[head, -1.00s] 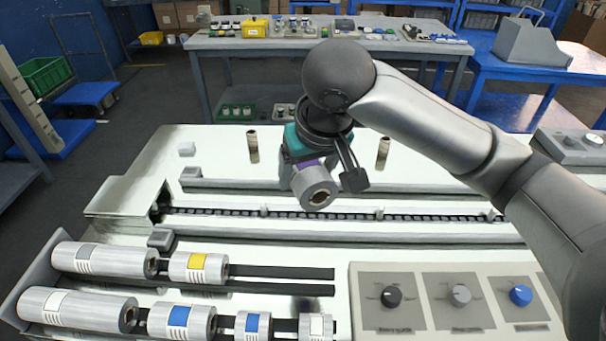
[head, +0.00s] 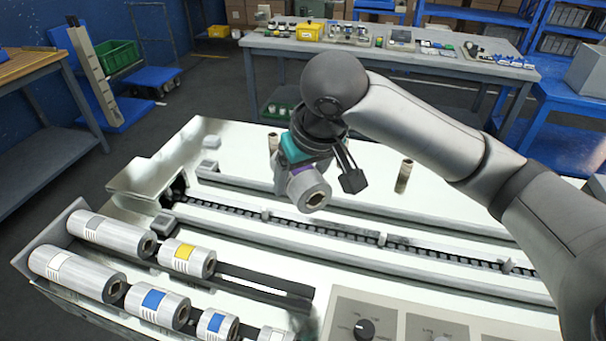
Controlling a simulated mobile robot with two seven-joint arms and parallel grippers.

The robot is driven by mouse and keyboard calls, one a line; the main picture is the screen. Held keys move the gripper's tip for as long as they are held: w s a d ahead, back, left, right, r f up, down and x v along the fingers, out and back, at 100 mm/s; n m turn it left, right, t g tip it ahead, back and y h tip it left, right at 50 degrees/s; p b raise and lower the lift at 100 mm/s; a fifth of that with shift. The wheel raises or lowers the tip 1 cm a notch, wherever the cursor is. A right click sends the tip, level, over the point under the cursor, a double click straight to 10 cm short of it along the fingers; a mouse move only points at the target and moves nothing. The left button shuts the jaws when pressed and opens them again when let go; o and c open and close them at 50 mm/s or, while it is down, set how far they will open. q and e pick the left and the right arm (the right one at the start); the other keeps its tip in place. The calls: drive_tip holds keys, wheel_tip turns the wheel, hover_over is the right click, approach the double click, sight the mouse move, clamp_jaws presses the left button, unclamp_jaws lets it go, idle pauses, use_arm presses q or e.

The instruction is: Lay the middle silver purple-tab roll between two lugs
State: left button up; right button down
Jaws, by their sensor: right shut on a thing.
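My right gripper (head: 297,170) is shut on a silver roll (head: 309,190) and holds it above the machine, its round end with a dark core hole facing me. A little purple shows at the roll's upper edge, mostly hidden by the gripper. Below it runs the chain conveyor (head: 322,225) in a channel between two rails. Small grey lugs stand along the chain, one lug (head: 266,214) below and left of the roll and another lug (head: 382,239) to the right. The roll is apart from the chain. My left gripper is not in view.
Silver rolls with yellow (head: 187,258), blue (head: 158,307) and white or grey tabs lie in a rack at the front left. A control panel (head: 395,322) with knobs is at the front. Two upright posts, one at right (head: 404,176), stand behind the channel.

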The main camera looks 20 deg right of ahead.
drive_tip(key=shift+w+d+f, duration=0.1)
drive_tip(key=shift+w+f, duration=0.1)
drive_tip(key=shift+w, duration=0.1)
drive_tip(key=shift+w+d+f+n, duration=0.15)
drive_tip(key=shift+w+f+n, duration=0.1)
drive_tip(key=shift+n, duration=0.25)
use_arm(q)
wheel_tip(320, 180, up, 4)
drive_tip(key=p, duration=0.4)
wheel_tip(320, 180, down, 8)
drive_tip(key=b, duration=0.8)
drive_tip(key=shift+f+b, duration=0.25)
drive_tip(key=shift+b, duration=0.1)
use_arm(e)
drive_tip(key=w+d+f+n+y, duration=0.1)
drive_tip(key=w+d+f+n, duration=0.1)
drive_tip(key=f, duration=0.5)
drive_tip(key=w+d+f+n+g+y, duration=0.1)
drive_tip(key=w+d+f+n, duration=0.1)
drive_tip(key=f, duration=0.5)
drive_tip(key=w+d+f+n+y, duration=0.1)
drive_tip(key=w+d+f+n, duration=0.1)
drive_tip(key=d+f+n, duration=0.2)
wheel_tip(320, 180, down, 3)
drive_tip(key=shift+f+g, duration=0.1)
drive_tip(key=shift+g, duration=0.3)
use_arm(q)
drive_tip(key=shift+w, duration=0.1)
use_arm(e)
drive_tip(key=shift+f, duration=0.2)
